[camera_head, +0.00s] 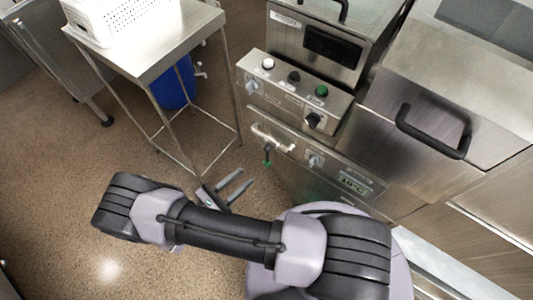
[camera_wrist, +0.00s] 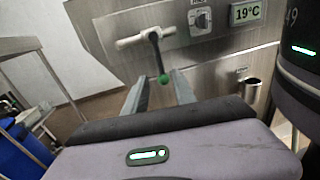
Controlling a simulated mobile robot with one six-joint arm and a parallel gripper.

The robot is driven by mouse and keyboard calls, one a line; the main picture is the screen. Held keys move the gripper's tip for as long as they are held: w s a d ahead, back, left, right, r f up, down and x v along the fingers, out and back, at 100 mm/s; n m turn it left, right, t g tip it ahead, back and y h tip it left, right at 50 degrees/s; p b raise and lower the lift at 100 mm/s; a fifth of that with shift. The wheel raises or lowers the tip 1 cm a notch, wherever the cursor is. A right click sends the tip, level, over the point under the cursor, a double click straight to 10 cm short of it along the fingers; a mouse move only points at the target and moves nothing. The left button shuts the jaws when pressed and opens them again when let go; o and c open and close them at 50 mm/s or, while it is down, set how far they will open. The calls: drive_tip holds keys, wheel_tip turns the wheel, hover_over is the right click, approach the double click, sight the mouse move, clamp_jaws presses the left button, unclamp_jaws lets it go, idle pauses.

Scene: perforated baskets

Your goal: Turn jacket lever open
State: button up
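The jacket lever (camera_head: 267,156) is a dark handle with a green tip, hanging down from a light metal pipe fitting on the front of the steel machine. In the wrist view the lever (camera_wrist: 157,57) points down and its green knob shows between and beyond my fingertips. My gripper (camera_head: 235,183) is open, with its two grey fingers apart and nothing between them. In the wrist view my gripper (camera_wrist: 158,80) is aimed at the lever's lower end. Whether the fingers are level with the knob or short of it is hard to tell; the head view shows a gap.
The control panel (camera_head: 295,82) has several knobs and buttons above the lever. A temperature display (camera_wrist: 245,12) reads 19°C. A steel side table (camera_head: 165,45) bearing a white perforated basket (camera_head: 112,18) stands left, with a blue container (camera_head: 174,84) beneath. Floor between table and machine is clear.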

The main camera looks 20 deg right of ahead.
sight(267, 161)
drive_tip(key=b+x, duration=0.1)
drive_tip(key=x, duration=1)
drive_tip(key=shift+w+d+f, duration=0.1)
drive_tip(key=shift+w+d, duration=0.05)
drive_tip(key=shift+c, duration=0.4)
clamp_jaws()
idle(0.4)
